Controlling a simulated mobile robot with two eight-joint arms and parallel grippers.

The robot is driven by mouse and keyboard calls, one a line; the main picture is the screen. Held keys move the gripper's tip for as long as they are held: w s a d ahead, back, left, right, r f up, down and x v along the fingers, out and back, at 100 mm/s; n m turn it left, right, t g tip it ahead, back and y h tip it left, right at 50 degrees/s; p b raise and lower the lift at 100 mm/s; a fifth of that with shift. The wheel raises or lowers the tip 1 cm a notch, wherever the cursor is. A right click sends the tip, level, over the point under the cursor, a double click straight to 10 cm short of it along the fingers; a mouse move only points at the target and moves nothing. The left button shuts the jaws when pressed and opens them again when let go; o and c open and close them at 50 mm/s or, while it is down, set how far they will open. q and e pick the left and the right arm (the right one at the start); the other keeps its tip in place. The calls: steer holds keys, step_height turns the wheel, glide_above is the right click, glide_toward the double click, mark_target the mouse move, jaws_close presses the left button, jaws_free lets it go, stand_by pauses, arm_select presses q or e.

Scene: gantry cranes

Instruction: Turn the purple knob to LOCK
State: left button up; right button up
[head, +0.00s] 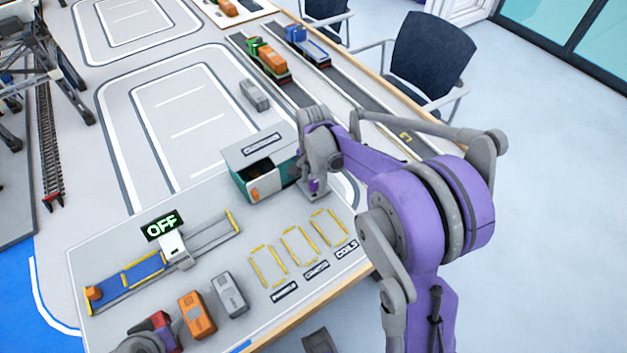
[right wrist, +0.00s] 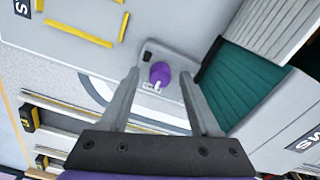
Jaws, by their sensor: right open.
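The purple knob (right wrist: 161,73) sits on a small grey panel in the right wrist view, with a light pointer mark and a small label beside it that I cannot read. In the head view the knob (head: 314,185) is a small purple patch, partly hidden by my right gripper (head: 311,172). In the right wrist view my right gripper (right wrist: 159,78) is open, its two fingers on either side of the knob, with visible gaps; I cannot tell the remaining height. A grey rounded part at the head view's lower left may be my left gripper (head: 140,343); its jaws are unclear.
A teal-sided box (head: 243,187) with a grey lid stands close beside the knob panel. An OFF sign (head: 162,226) stands by a blue slide rail. An orange container (head: 197,315), a grey container (head: 230,294) and yellow outlined slots (head: 298,246) lie in front.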

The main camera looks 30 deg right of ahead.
steer(key=shift+f, duration=0.15)
jaws_close()
arm_select(q)
steer(key=shift+f, duration=0.15)
arm_select(e)
steer(key=shift+n, duration=0.5)
steer(key=n+b, duration=0.1)
steer(key=n, duration=0.2)
steer(key=shift+n, duration=0.4)
arm_select(q)
steer(key=shift+s+f+b, duration=0.15)
steer(key=shift+f+b, duration=0.15)
steer(key=shift+f, duration=0.4)
arm_select(e)
steer(key=n, duration=0.4)
steer(key=shift+n, duration=0.3)
arm_select(q)
steer(key=shift+f, duration=0.2)
arm_select(e)
steer(key=n, duration=0.4)
arm_select(q)
steer(key=shift+f+b, duration=0.15)
steer(key=shift+b, duration=0.15)
arm_select(e)
steer(key=n, duration=0.4)
steer(key=shift+n, duration=0.5)
